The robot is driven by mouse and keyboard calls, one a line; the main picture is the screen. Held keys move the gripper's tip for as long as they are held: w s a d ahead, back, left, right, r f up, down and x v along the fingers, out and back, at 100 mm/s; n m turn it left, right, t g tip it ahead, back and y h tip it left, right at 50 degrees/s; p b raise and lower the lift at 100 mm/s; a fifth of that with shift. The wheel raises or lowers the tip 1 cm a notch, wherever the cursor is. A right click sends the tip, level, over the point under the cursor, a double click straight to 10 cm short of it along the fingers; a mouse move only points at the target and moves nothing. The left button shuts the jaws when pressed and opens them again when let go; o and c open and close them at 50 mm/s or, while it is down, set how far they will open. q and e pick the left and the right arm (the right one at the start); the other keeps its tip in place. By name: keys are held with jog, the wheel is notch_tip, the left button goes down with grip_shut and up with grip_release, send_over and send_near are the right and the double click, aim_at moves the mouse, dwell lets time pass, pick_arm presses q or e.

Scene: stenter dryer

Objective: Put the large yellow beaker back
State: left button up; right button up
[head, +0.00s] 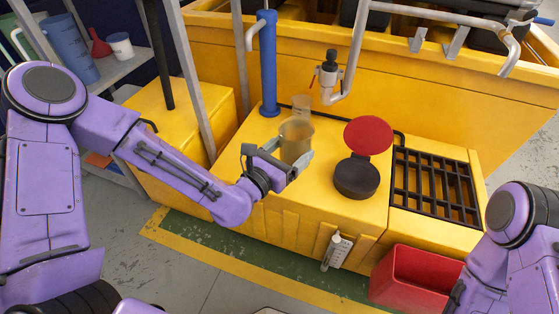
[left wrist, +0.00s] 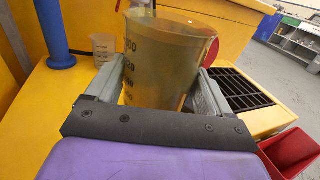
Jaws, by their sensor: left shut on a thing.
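The large yellow beaker (head: 296,138) is translucent, with dark graduation marks. It stands upright between the fingers of my left gripper (head: 287,166), which is shut on it above the yellow bench top. In the left wrist view the beaker (left wrist: 165,62) fills the space between the gripper's two grey fingers (left wrist: 152,95). I cannot tell whether its base touches the bench. My right arm (head: 515,235) shows at the right edge, but its gripper is out of view.
A smaller clear beaker (head: 301,104) stands behind. A blue column (head: 268,65) rises at the back left. A black round pot (head: 356,178) with a raised red lid (head: 368,136) and a black grate (head: 435,187) lie right. A shelf (head: 125,66) holds jugs. A red bin (head: 413,278) stands below.

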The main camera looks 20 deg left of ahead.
pick_arm(q)
jog(key=w+a+f+b, duration=0.1)
jog(key=w+f, duration=0.1)
jog(key=w+a+f+b, duration=0.1)
jog(key=w+a+f, duration=0.1)
jog(key=w+a+f+b, duration=0.1)
jog(key=w+f, duration=0.1)
jog(key=shift+a+f, duration=0.35)
jog(key=shift+f, duration=0.05)
jog(key=shift+w+a+f+b, duration=0.15)
jog(key=shift+f+b, duration=0.35)
jog(key=shift+f, duration=0.55)
jog(key=shift+w+a+f+b, duration=0.15)
jog(key=shift+f+b, duration=0.35)
jog(key=shift+f, duration=0.5)
jog(key=o, duration=1.7)
jog(key=shift+r, duration=0.15)
jog(key=shift+s, duration=0.15)
jog(key=p+v, duration=0.3)
jog(key=v, duration=0.8)
jog(key=shift+s+a, duration=0.15)
jog(key=shift+s, duration=0.2)
